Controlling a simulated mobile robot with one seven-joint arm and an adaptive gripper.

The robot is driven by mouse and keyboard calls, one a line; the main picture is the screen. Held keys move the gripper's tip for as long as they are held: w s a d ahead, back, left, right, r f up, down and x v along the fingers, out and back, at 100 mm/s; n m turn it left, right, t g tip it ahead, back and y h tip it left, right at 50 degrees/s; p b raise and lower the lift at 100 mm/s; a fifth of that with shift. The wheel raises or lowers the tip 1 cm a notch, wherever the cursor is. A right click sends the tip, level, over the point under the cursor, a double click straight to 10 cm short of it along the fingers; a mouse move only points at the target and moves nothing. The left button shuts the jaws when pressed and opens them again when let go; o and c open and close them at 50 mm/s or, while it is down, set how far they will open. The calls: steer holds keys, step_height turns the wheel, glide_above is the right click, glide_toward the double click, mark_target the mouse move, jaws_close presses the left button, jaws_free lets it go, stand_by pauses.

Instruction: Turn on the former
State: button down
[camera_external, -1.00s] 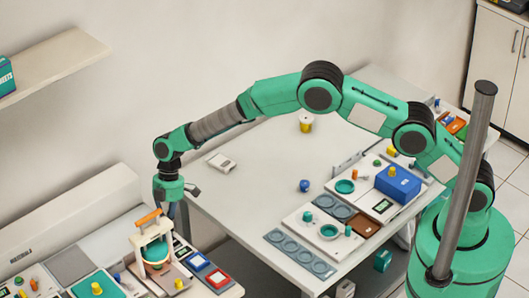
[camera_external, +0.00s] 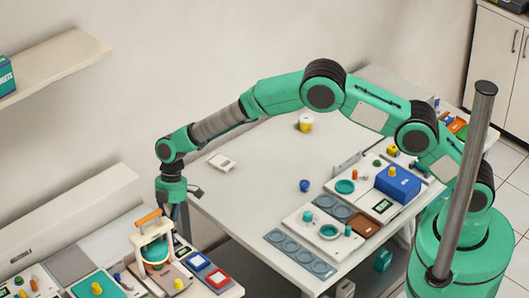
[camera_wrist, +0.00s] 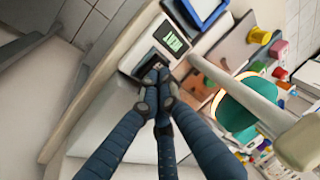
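The former (camera_external: 157,251) is at the lower left in the external view, with a pale frame, an orange handle on top and a teal round part. Its teal part (camera_wrist: 238,108) and pale frame also show at the right of the wrist view. My gripper (camera_wrist: 156,77) points down beside the former's back right side; its fingertips are partly hidden in the external view. In the wrist view its dark blue fingers meet at the tips, right by a small dark panel below a green-lit display (camera_wrist: 172,38). I cannot tell whether they touch it. Nothing shows held.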

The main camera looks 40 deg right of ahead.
steer(key=w+a+p+v, duration=0.1)
steer(key=p+v, duration=0.1)
steer(key=v, duration=1.1)
steer(key=shift+w+r, duration=0.3)
steer(key=shift+d, duration=0.1)
